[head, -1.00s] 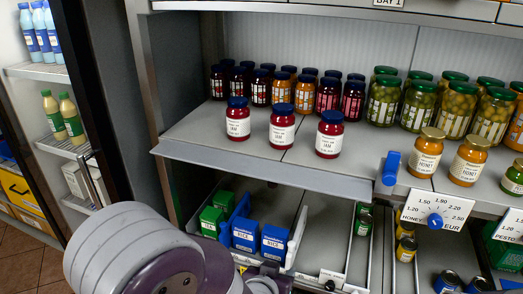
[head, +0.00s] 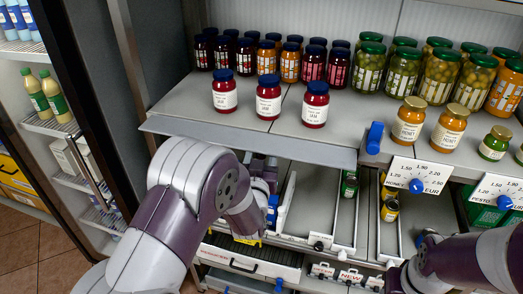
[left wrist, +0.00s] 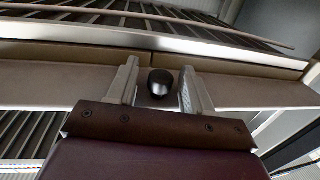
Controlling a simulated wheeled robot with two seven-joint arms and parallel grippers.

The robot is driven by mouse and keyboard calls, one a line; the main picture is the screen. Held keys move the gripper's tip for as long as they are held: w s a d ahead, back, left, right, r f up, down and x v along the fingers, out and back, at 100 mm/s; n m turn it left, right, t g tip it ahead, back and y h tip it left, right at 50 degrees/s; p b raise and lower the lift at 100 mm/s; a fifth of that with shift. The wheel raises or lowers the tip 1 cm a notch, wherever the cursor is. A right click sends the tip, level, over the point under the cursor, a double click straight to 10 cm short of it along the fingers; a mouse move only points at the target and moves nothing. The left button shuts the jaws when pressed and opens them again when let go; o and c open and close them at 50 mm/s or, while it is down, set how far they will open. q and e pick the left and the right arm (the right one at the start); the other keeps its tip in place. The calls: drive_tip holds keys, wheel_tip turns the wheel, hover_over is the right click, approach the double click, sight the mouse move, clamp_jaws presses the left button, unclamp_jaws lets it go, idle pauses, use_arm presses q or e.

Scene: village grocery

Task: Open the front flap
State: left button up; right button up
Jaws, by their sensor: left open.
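In the left wrist view, a dark rounded knob (left wrist: 160,84) sits between the two fingers of my left gripper (left wrist: 158,76). The fingers are open, one on each side of the knob, with a gap visible on both sides. Behind the knob runs a long pale panel (left wrist: 60,84), which looks like the front flap; it appears closed, but its full outline is hidden. In the head view, my left arm reaches to the lower shelf front, and its own links mostly hide the fingers and the knob.
Red jam jars (head: 268,97) stand near the upper shelf edge (head: 250,140), just above my left arm. Price cards (head: 418,175) with blue pointers hang at right. My right forearm (head: 455,262) is at lower right.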

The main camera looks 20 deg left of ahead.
use_arm(q)
drive_tip(key=shift+w+a, duration=0.1)
drive_tip(key=shift+w, duration=0.25)
drive_tip(key=shift+f, duration=0.1)
clamp_jaws()
drive_tip(key=r+g+p, duration=0.1)
drive_tip(key=p, duration=0.1)
drive_tip(key=r+g+p, duration=0.1)
drive_tip(key=g+p, duration=0.1)
drive_tip(key=p, duration=0.1)
drive_tip(key=shift+s+r+p, duration=0.25)
drive_tip(key=shift+r+p, duration=0.05)
drive_tip(key=shift+p, duration=0.05)
drive_tip(key=shift+f, duration=0.15)
drive_tip(key=shift+f+g, duration=0.2)
drive_tip(key=shift+g, duration=0.1)
unclamp_jaws()
drive_tip(key=shift+s, duration=0.2)
